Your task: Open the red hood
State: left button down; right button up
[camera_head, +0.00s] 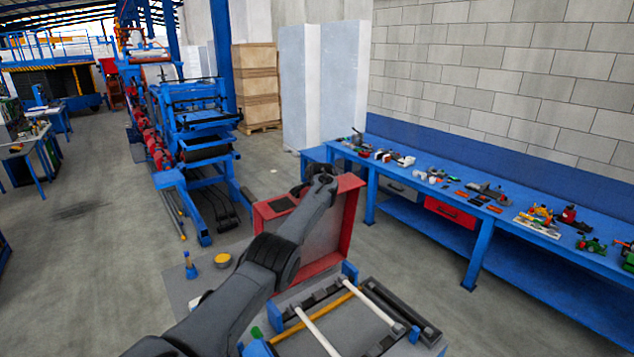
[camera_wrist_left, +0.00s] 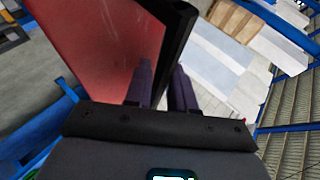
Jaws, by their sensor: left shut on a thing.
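The red hood (camera_head: 351,213) stands raised, close to upright, behind the open machine bed (camera_head: 335,320) in the head view. It has a red frame and a grey inner face. My left arm crosses in front of it and hides part of it. My left gripper (camera_wrist_left: 160,88) is shut on the hood's dark edge, which runs between its fingers in the left wrist view. The hood's red face (camera_wrist_left: 100,45) fills the upper left there. In the head view my left fingertips are hidden at the hood's top. My right gripper is not in view.
A long blue workbench (camera_head: 400,168) with tools and small parts runs along the wall at the right. A blue machine (camera_head: 195,120) stands behind at the left. A yellow round thing (camera_head: 222,260) and a small blue bottle (camera_head: 190,266) are left of the hood.

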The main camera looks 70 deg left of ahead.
pick_arm(q)
jog(key=shift+a, duration=0.4)
jog(key=c, duration=1.3)
grip_release()
jog(key=shift+d, duration=0.1)
jog(key=shift+o, duration=0.8)
